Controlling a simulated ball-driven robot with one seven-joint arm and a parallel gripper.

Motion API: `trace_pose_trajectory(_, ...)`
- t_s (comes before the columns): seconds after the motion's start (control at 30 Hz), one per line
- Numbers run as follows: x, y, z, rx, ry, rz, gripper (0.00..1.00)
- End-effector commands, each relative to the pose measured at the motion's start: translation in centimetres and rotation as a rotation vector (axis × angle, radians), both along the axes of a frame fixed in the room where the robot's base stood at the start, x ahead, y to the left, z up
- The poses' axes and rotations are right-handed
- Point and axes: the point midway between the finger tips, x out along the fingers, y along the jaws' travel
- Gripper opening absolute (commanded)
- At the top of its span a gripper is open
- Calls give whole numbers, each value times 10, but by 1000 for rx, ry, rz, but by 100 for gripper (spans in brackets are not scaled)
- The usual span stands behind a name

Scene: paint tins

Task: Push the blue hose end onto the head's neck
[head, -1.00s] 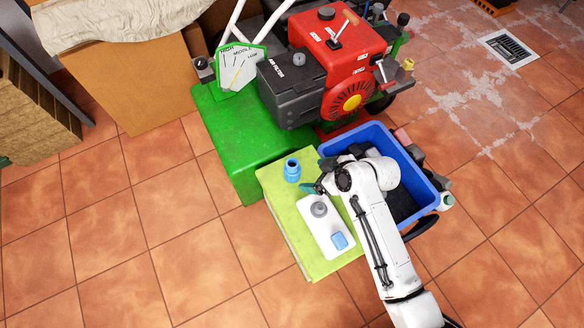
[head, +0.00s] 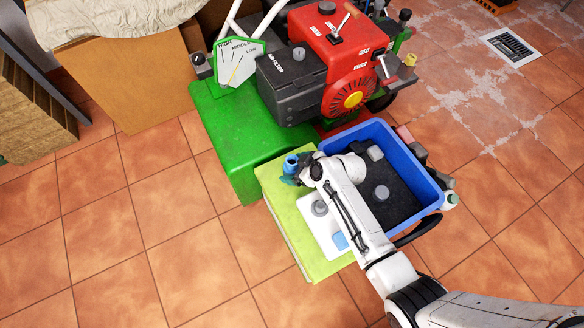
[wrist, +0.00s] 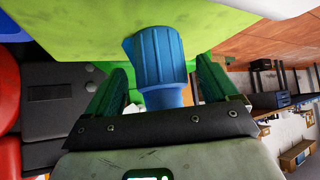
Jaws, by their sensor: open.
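The blue hose end (head: 291,165) stands on the lime-green block (head: 275,181), near its back corner. In the wrist view the ribbed blue hose end (wrist: 157,55) lies between the two green fingers of my gripper (wrist: 165,82). The fingers are apart, with gaps on both sides of it. A white plate (head: 325,229) on the block carries a round grey piece (head: 320,208) and a blue piece (head: 340,240), partly covered by my arm. I cannot tell which part is the head's neck.
A blue bin (head: 427,190) with grey pieces (head: 381,193) inside stands right of the block. A green box (head: 235,130) and a red engine machine (head: 340,45) are behind. The tiled floor (head: 130,230) at left is clear.

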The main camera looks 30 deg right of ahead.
Motion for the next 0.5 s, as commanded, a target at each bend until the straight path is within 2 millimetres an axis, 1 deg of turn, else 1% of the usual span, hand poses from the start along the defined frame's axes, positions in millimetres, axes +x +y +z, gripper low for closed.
trace_pose_trajectory(0.03, 4, 3, -7, 0, 2, 4, 87)
trace_pose_trajectory(0.13, 9, 6, -12, 0, 1, 3, 87)
trace_pose_trajectory(0.4, 10, 7, -12, 0, 1, 1, 87)
trace_pose_trajectory(0.5, 10, 7, -12, 0, 1, 1, 77)
